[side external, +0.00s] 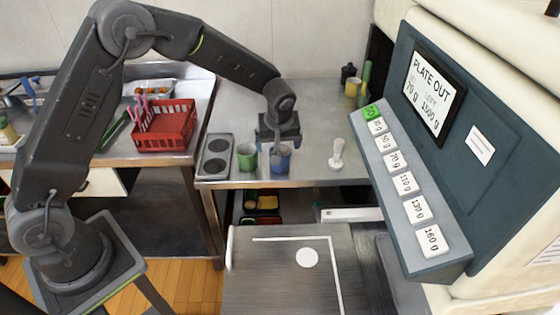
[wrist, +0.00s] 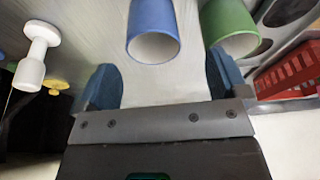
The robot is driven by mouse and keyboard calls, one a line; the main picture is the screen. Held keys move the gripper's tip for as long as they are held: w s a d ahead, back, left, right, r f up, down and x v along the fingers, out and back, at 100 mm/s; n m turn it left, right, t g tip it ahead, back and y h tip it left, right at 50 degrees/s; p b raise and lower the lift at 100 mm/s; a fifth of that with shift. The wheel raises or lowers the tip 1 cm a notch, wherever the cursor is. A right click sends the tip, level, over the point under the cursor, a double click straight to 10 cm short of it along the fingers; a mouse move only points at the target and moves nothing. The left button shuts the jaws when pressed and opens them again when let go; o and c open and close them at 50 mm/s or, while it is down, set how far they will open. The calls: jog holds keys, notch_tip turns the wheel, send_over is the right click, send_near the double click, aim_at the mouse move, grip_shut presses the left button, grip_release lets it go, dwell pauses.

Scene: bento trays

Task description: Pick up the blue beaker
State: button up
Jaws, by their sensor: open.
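The blue beaker (side external: 281,164) stands upright on the metal counter, directly below my gripper (side external: 280,143) in the side view. Its upper part is partly hidden by my gripper there. In the wrist view the blue beaker (wrist: 152,28) lies ahead of my gripper (wrist: 164,76), roughly in line with the gap between the two blue fingers. My gripper is open and the gap is empty. I cannot tell exactly how far the fingertips are from the beaker's rim.
A green beaker (side external: 247,158) stands close beside the blue one, left of it in the side view. A grey holder with two round wells (side external: 216,157) is further left. A white-handled tool (side external: 337,155) stands to the right. A red basket (side external: 165,127) sits on the left counter.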

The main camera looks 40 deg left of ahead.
aim_at(285, 166)
jog(key=shift+d+x, duration=0.15)
jog(key=shift+x, duration=1.6)
jog(key=shift+d+x, duration=0.2)
jog(key=shift+x, duration=1.55)
jog(key=shift+w, duration=0.2)
jog(key=c, duration=1)
jog(key=shift+r, duration=0.1)
